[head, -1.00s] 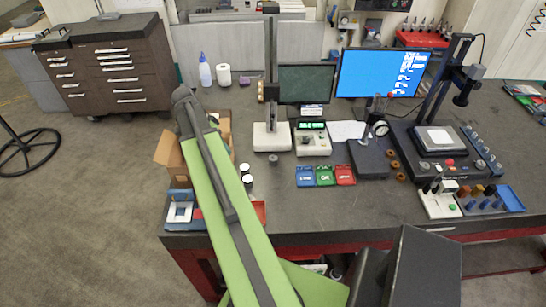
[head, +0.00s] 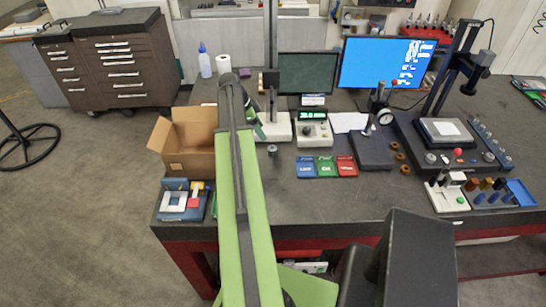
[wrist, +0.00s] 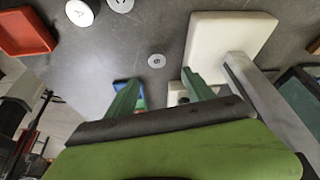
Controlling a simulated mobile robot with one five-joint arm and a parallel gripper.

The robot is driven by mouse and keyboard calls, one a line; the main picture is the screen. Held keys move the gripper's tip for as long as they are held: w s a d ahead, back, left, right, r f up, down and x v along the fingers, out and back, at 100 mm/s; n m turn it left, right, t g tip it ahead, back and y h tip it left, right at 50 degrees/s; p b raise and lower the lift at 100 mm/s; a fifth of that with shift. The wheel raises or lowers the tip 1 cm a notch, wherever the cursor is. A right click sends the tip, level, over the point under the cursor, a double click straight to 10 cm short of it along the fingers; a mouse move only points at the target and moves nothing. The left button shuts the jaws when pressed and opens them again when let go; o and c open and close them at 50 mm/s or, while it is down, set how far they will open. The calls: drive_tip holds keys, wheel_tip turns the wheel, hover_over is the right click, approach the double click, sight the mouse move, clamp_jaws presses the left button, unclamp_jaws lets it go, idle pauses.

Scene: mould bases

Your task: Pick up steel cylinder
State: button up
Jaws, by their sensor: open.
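A small grey steel cylinder (head: 272,150) stands upright on the dark bench, in front of the white base of a tall stand. In the wrist view it shows from above as a small round disc (wrist: 156,61) with a darker centre. My gripper (wrist: 161,88) has its two green fingers spread apart with nothing visible between their tips. The cylinder appears beyond the fingertips, roughly midway between them, apart from both. In the head view my gripper is mostly hidden behind my arm, with a green part showing by the stand.
The stand's white base (wrist: 222,38) is close to the right finger. Two pale round pieces (wrist: 79,12) (wrist: 121,4) and a red tray (wrist: 24,32) lie to the left. A cardboard box (head: 186,145), a display unit (head: 314,131) and coloured trays (head: 326,167) sit around.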

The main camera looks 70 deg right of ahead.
sight(272, 148)
drive_tip(key=b+x, duration=0.4)
drive_tip(key=x, duration=0.3)
drive_tip(key=shift+w+a+b, duration=0.1)
drive_tip(key=shift+w+b, duration=0.1)
drive_tip(key=shift+b, duration=0.15)
drive_tip(key=shift+s+f, duration=0.25)
drive_tip(key=shift+s, duration=0.05)
drive_tip(key=b+x, duration=0.5)
drive_tip(key=shift+a+f, duration=0.15)
drive_tip(key=shift+f, duration=0.1)
drive_tip(key=shift+r, duration=0.2)
clamp_jaws()
